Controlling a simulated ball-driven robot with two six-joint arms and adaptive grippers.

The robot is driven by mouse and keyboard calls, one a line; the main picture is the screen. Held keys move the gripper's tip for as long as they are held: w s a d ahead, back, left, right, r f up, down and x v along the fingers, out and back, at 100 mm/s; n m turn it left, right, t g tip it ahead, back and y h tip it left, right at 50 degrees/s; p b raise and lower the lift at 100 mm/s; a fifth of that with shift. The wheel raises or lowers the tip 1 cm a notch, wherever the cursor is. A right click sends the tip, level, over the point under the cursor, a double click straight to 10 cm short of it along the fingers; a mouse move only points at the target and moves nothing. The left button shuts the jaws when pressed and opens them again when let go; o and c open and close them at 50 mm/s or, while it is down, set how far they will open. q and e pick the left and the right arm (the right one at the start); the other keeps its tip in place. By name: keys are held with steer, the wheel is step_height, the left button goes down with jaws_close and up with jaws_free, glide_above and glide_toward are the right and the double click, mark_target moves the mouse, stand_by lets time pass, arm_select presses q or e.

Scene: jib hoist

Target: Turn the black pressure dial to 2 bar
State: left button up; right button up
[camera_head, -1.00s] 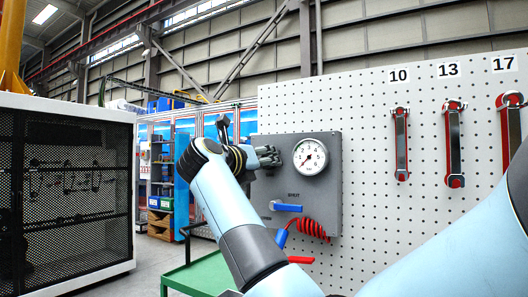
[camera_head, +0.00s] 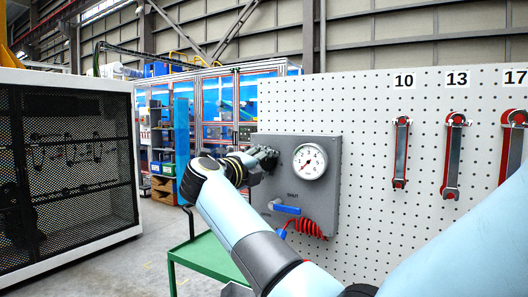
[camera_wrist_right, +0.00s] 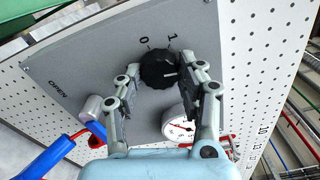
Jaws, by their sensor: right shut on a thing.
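The black pressure dial (camera_wrist_right: 158,70) is on the grey panel (camera_head: 325,209). In the right wrist view the numerals 0 and 1 show above it. Its white mark points right, past the 1, toward the right-hand finger. Other numerals are hidden there. My right gripper (camera_wrist_right: 165,78) is shut on the dial, one finger on each side. In the head view my right gripper (camera_head: 264,158) covers the dial. The round white gauge (camera_head: 310,161) is right of it, its red needle pointing lower left. The gauge also shows in the wrist view (camera_wrist_right: 178,124). My left gripper is not in view.
A blue lever (camera_head: 285,209) and a coiled red hose (camera_head: 308,228) are below the dial. Wrenches (camera_head: 452,158) hang on the white pegboard (camera_head: 367,110) at right. A green cart (camera_head: 205,258) stands below, and a black mesh cabinet (camera_head: 65,170) at left.

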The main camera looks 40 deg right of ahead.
steer(key=shift+n+p, duration=0.55)
steer(key=shift+n, duration=0.05)
steer(key=o, duration=1.1)
steer(key=shift+o, duration=0.2)
steer(key=shift+a, duration=0.15)
steer(key=v, duration=0.7)
steer(key=shift+a, duration=0.2)
